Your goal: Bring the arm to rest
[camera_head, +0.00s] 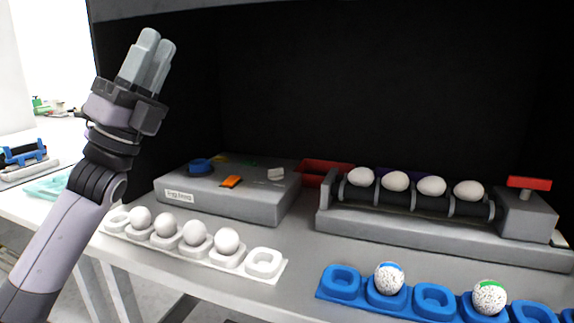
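My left gripper (156,42) is raised at the upper left, pointing up, well above the table. Its two grey fingers lie close side by side, with nothing seen between them. My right gripper is not in view. A white egg tray (275,272) on the table holds several white eggs, with empty cups at both ends. A blue egg tray (330,297) at the front right holds two speckled eggs, one with a blue mark (389,279) and one with a green mark (489,297). Several white eggs, one of them here (431,186), lie on a grey roller stand (440,232).
A grey box (230,200) with a label and small items on top stands behind the white tray. A red tray (318,176) is partly hidden behind the roller stand. A red handle (528,183) tops the stand's right end. A dark enclosure surrounds the table's back.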

